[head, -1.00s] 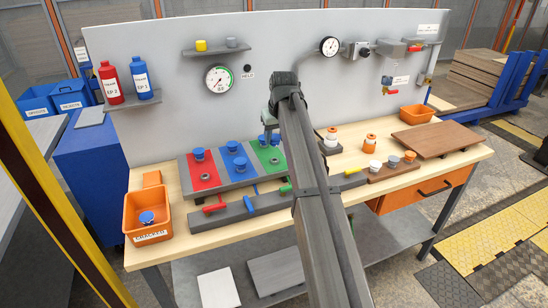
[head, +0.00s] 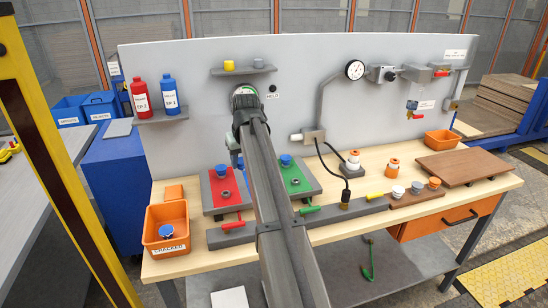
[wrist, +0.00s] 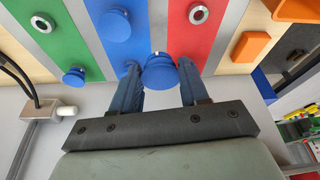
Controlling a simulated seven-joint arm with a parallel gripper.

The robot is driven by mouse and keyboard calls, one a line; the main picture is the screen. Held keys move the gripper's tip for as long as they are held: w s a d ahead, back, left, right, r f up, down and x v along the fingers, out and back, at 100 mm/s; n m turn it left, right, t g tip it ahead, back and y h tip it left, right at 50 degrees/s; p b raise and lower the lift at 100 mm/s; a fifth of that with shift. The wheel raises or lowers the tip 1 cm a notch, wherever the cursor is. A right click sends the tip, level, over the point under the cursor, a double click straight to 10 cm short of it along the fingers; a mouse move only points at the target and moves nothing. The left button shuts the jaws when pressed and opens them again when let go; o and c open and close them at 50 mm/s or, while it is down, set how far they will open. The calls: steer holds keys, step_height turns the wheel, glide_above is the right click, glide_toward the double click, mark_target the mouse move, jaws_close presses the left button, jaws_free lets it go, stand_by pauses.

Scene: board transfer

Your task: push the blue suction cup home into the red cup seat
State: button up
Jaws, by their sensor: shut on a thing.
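In the wrist view my gripper (wrist: 160,80) has its two fingers around a blue cup (wrist: 160,70) with a small white mark. The red panel (wrist: 190,45) with the metal ring seat (wrist: 198,14) is up and to the right of it. The held cup is apart from that seat. In the head view my gripper is mostly hidden behind my arm, by the back of the panels. The red panel (head: 232,208) shows its seat (head: 225,194) and a blue cup (head: 221,170) at its rear.
The green panel (head: 300,190) has an empty ring and a rear blue cup (head: 285,160). The blue panel (wrist: 122,45) carries a seated blue cup (wrist: 113,25). An orange bin (head: 150,220) holds another blue cup. A grey bar with levers lies in front; the grey backboard rises behind.

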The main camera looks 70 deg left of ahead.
steer(key=s+d+m, duration=0.1)
steer(key=s+m, duration=0.1)
steer(key=s, duration=0.4)
steer(key=shift+s+d+r+t, duration=0.15)
steer(key=shift+d+r+t, duration=0.1)
steer(key=shift+t, duration=0.05)
steer(key=shift+f, duration=0.1)
stand_by(0.3)
steer(key=shift+f, duration=2.8)
steer(key=shift+f, duration=1.15)
steer(key=o, duration=1.2)
steer(key=shift+o, duration=0.2)
